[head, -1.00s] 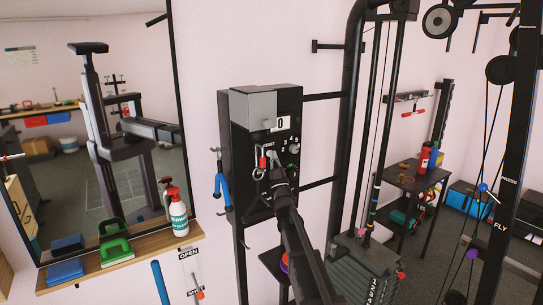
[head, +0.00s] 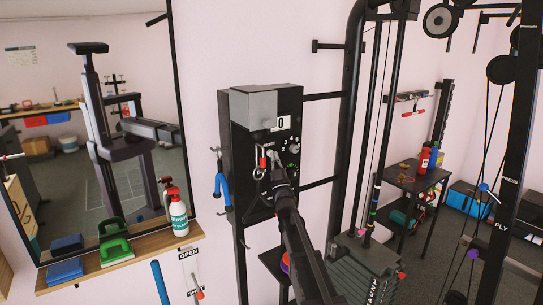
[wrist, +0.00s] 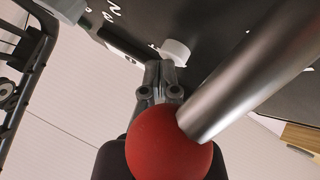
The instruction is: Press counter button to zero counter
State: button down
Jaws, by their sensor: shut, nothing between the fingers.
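The counter (head: 281,123) sits on the upper front of a black box (head: 238,150) and reads 0. A RESET label shows below it. My gripper (head: 275,160) is at the box front, just below that label, shut and empty. In the wrist view the shut fingertips (wrist: 162,66) point at a pale round button (wrist: 175,52) on the dark panel, very close to it. I cannot tell if they touch. A red ball (wrist: 168,143) on a metal rod covers part of my gripper there. The button is not clear in the head view.
A small dial (head: 294,149) is right of my gripper. A shelf (head: 150,246) with a spray bottle (head: 178,212) stands left.

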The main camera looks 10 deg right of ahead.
jog(key=shift+s+d, duration=0.45)
jog(key=shift+s, duration=0.55)
jog(key=shift+s+d, duration=0.4)
jog(key=shift+s, duration=0.45)
jog(key=shift+s+d, duration=0.35)
jog(key=shift+s, duration=0.55)
jog(key=shift+s, duration=0.1)
